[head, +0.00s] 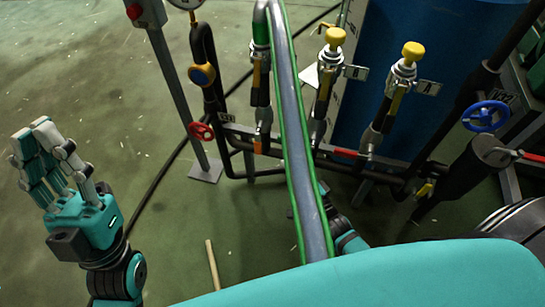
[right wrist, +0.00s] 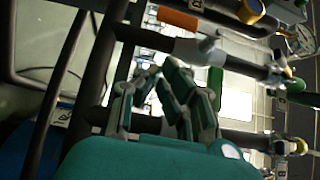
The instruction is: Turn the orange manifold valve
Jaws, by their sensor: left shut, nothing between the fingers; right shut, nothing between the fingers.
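An orange handle (right wrist: 178,19) shows at the top of the right wrist view, beside dark pipes and above my right gripper's fingers. In the head view, an orange part (head: 264,115) sits on a vertical pipe left of the green-edged hose; I cannot tell whether it is the same valve. My right gripper (right wrist: 160,72) is shut and empty, its fingers pointing up among the pipes and apart from the orange handle. My left gripper (head: 30,132) is shut and empty over bare floor at the left.
Two yellow-knobbed valves (head: 335,37) stand in front of a blue tank (head: 428,90). A red handwheel (head: 201,131) is at left and a blue handwheel (head: 485,116) at right. The thick hose (head: 292,125) crosses the middle. Green floor (head: 90,80) at left is free.

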